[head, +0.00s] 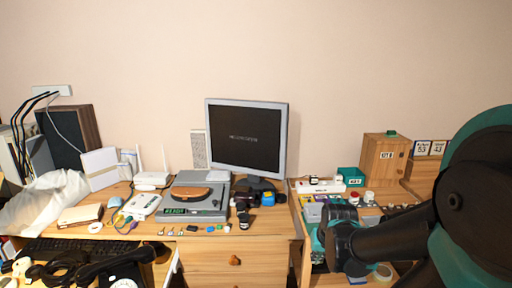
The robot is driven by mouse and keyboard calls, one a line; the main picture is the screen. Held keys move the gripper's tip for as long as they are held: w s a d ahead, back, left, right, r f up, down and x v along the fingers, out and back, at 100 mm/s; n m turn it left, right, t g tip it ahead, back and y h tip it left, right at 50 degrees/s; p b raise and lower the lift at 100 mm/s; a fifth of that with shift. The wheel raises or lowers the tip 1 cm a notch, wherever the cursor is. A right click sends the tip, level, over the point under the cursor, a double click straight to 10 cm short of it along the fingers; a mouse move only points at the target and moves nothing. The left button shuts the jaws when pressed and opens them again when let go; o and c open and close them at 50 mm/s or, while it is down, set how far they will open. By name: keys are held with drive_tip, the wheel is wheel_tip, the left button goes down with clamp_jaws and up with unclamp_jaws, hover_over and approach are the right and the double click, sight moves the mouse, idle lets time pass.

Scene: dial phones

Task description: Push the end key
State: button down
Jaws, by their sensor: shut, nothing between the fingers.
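A black dial phone (102,267) with a white dial (124,283) is at the lower left of the head view, cut off by the bottom edge. A black keyboard (75,244) lies just behind it. No key marked end can be made out; single keys are too small to read. My gripper (325,238) is at the lower right, over the right-hand cabinet, far to the right of the phone and keyboard. It is shut and empty. My arm hides part of the cabinet top.
A grey player (197,207) and a monitor (247,138) stand on the wooden desk (238,252). A wooden box (385,158) stands at the back right. Little desk top is clear.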

drive_tip(key=shift+n, duration=0.4)
drive_tip(key=s, duration=0.1)
drive_tip(key=s+f, duration=0.1)
drive_tip(key=s, duration=0.2)
drive_tip(key=shift+a+f, duration=0.15)
drive_tip(key=shift+f, duration=0.1)
